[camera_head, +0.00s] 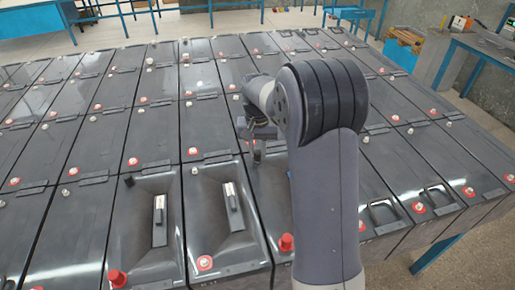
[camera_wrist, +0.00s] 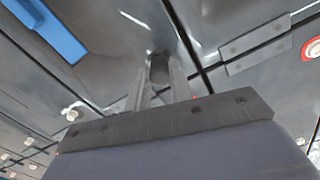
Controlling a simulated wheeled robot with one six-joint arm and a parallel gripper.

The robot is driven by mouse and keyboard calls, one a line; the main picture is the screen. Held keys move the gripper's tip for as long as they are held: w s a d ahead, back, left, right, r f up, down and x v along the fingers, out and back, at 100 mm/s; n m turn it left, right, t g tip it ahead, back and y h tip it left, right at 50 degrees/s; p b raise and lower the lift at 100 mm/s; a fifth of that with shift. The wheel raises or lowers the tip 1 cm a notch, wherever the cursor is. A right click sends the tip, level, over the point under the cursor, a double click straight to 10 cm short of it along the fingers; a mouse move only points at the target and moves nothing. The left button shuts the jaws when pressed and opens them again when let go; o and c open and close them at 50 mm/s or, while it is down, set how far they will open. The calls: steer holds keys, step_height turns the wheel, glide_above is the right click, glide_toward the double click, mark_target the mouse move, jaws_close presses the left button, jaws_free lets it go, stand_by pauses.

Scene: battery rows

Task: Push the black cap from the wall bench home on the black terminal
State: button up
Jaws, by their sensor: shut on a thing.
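My gripper (camera_head: 257,152) is low over the grey-black batteries, just left of my large arm link. In the wrist view my gripper (camera_wrist: 160,78) is shut on a small dark cap (camera_wrist: 158,68), which sits between the fingertips. The cap is close to a battery top near a seam between batteries. I cannot tell whether it touches the terminal, which is hidden under the cap and fingers. Another black cap (camera_head: 129,181) stands on a battery corner at the left front.
Red caps (camera_head: 286,242) (camera_head: 117,278) sit on front batteries. Bare terminals, some with red rings (camera_head: 204,263), stud the rows. A blue bar (camera_wrist: 45,28) lies near my gripper in the wrist view. Black handles (camera_head: 383,212) rise at right. A blue bench (camera_head: 480,45) stands by the wall.

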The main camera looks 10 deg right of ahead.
steer(key=shift+f, duration=0.35)
stand_by(0.4)
steer(key=o, duration=1)
steer(key=shift+o, duration=0.6)
steer(key=o, duration=0.4)
steer(key=shift+r, duration=0.1)
steer(key=shift+r+p, duration=2.7)
steer(key=shift+r, duration=0.75)
